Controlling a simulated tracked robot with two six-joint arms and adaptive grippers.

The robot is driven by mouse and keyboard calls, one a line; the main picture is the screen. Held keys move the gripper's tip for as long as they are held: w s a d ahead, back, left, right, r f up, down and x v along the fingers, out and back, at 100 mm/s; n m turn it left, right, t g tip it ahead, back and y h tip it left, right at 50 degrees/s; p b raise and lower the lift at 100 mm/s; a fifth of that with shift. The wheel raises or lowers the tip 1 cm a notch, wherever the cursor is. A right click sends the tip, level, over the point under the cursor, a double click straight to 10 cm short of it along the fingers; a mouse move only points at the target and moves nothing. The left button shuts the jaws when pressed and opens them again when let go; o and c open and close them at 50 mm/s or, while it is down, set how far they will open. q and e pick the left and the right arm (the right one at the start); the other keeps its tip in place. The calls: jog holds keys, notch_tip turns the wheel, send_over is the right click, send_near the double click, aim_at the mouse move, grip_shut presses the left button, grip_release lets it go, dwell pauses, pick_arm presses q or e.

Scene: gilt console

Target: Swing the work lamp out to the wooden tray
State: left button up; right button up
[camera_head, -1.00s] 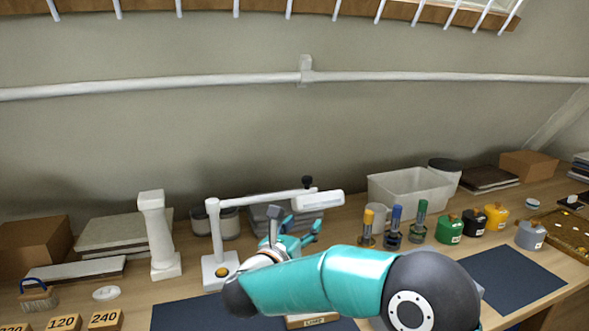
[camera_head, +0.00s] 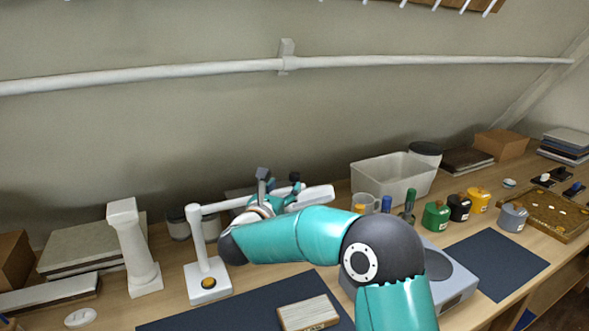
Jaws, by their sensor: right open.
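The white work lamp stands at the left of the bench, with its square base (camera_head: 208,281), upright post and a long arm reaching right. Its white lamp head (camera_head: 316,198) is at the arm's right end, over the bench. My right gripper (camera_head: 293,191) is open at the arm's outer part, beside the dark knob close to the head. My own wrist hides part of the lamp arm, and I cannot tell whether the fingers touch it. The wooden tray (camera_head: 555,229), holding small pale pieces, lies at the far right, away from the lamp head. My left gripper is not in view.
A white bin (camera_head: 390,184), a mug (camera_head: 364,202) and coloured bottles stand right of the lamp head. Several jars, including a green one (camera_head: 435,217), stand farther right. A dark mat (camera_head: 495,262) is clear.

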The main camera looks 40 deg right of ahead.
aim_at(293, 177)
jog(key=p+x, duration=0.2)
jog(key=x, duration=0.6)
jog(key=shift+d, duration=0.1)
grip_shut()
